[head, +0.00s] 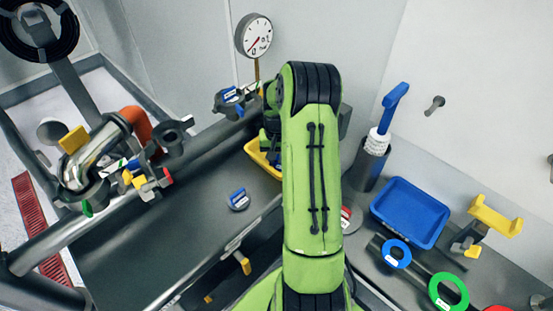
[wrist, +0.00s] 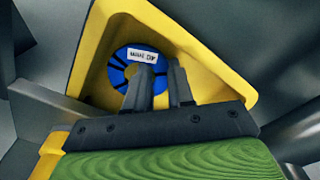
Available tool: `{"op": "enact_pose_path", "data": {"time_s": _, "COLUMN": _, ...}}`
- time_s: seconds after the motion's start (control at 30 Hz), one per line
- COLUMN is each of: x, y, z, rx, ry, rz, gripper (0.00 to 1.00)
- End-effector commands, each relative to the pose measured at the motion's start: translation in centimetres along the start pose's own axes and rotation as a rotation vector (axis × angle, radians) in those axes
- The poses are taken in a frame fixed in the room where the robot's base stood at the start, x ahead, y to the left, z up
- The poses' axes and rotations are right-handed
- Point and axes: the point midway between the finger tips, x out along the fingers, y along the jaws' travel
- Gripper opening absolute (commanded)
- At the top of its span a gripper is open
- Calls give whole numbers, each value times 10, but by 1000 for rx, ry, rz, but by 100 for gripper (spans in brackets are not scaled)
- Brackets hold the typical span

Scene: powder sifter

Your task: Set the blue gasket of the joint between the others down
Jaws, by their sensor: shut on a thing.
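In the wrist view a blue gasket (wrist: 121,57), a ring with dark marks and a white label, shows within the outline of a yellow tray (wrist: 88,68). My gripper (wrist: 160,75) is shut on the near part of the ring. I cannot tell whether the gasket touches the tray floor. In the head view the yellow tray (head: 257,157) is mostly hidden behind my green arm, and my gripper and the held gasket are hidden too. Another blue ring (head: 397,244) and a green ring (head: 462,288) lie at the lower right.
A small blue and grey labelled part (head: 238,200) lies on the grey bench (head: 170,235). A blue tray (head: 410,212), a yellow bracket (head: 496,217) and a blue-handled brush (head: 394,100) stand at right. Metal pipework (head: 95,155) and a dial gauge (head: 254,36) are at the left and back.

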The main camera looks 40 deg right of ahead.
Motion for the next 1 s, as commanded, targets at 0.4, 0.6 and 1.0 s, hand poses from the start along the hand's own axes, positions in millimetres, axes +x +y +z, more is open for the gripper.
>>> {"op": "enact_pose_path", "data": {"time_s": 0.4, "x": -14, "y": 3, "z": 7, "rx": 5, "ry": -30, "rz": 7, "gripper": 48}}
{"op": "enact_pose_path", "data": {"time_s": 0.6, "x": -73, "y": 2, "z": 4, "rx": 3, "ry": -24, "rz": 4, "gripper": 48}}
{"op": "enact_pose_path", "data": {"time_s": 1.0, "x": -142, "y": -12, "z": 14, "rx": -42, "ry": 2, "rz": 9, "gripper": 48}}
